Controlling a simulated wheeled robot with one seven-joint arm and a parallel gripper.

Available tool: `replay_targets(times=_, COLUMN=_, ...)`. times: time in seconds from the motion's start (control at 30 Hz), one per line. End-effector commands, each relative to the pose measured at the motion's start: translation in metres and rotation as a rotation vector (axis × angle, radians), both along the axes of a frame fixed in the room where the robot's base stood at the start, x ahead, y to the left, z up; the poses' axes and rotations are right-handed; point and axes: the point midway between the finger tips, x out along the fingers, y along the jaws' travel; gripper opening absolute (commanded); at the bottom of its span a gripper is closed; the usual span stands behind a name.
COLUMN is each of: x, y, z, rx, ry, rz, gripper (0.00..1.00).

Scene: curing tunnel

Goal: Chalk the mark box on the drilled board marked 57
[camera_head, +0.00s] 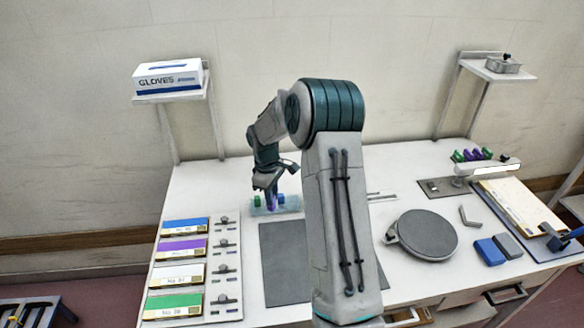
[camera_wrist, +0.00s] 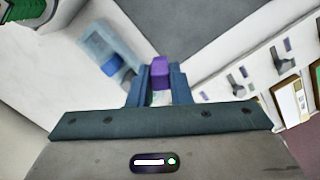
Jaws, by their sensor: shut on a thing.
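My gripper (camera_head: 268,196) is shut on a purple chalk stick (camera_wrist: 160,70); its fingers also show in the wrist view (camera_wrist: 158,88). It is at the light blue tray (camera_head: 290,206), which shows left of the fingers in the wrist view (camera_wrist: 92,42). I cannot tell whether the purple stick touches the tray. A blue piece (camera_wrist: 112,66) and a green piece (camera_head: 258,202) are in the tray. Labelled boards with blue (camera_head: 186,224), purple (camera_head: 182,245), white (camera_head: 178,269) and green (camera_head: 174,299) bands lie at left. I cannot read 57 on any of them.
A dark mat (camera_head: 284,262) lies in front of the tray. Metal fittings (camera_head: 224,270) line the boards' right side. A glove box (camera_head: 168,74) is on a shelf.

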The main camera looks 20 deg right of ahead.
Motion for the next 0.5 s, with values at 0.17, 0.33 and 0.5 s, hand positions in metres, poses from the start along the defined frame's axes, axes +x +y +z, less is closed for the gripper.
replay_targets(times=0.17, x=0.027, y=-0.044, z=0.013, rx=-0.013, ry=0.002, rz=0.274, gripper=0.00)
replay_targets(times=0.33, x=0.042, y=-0.073, z=0.020, rx=-0.026, ry=0.013, rz=0.472, gripper=0.00)
replay_targets(times=0.5, x=0.047, y=-0.087, z=0.022, rx=-0.033, ry=0.021, rz=0.568, gripper=0.00)
